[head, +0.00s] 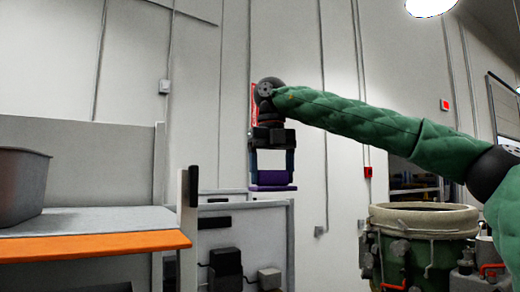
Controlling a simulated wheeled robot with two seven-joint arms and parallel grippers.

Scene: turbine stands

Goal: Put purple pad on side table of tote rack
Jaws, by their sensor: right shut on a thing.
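My right gripper (271,172) points downward in the middle of the head view, at the end of my green-sleeved arm. It is shut on the purple pad (272,187), which shows below and between its fingers. The pad hangs in the air, clear of any surface. At the left is a rack with a grey surface and an orange front edge (95,246), likely the tote rack. A grey tote (22,190) stands on it at the far left, cut by the picture edge. I cannot make out a separate side table. My left gripper is out of view.
A black-capped post (190,187) stands at the rack's right end. Behind the pad is a white cabinet or panel (245,225) with dark boxes. A large green drum-like turbine part (425,220) stands at the lower right. The space around the pad looks free.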

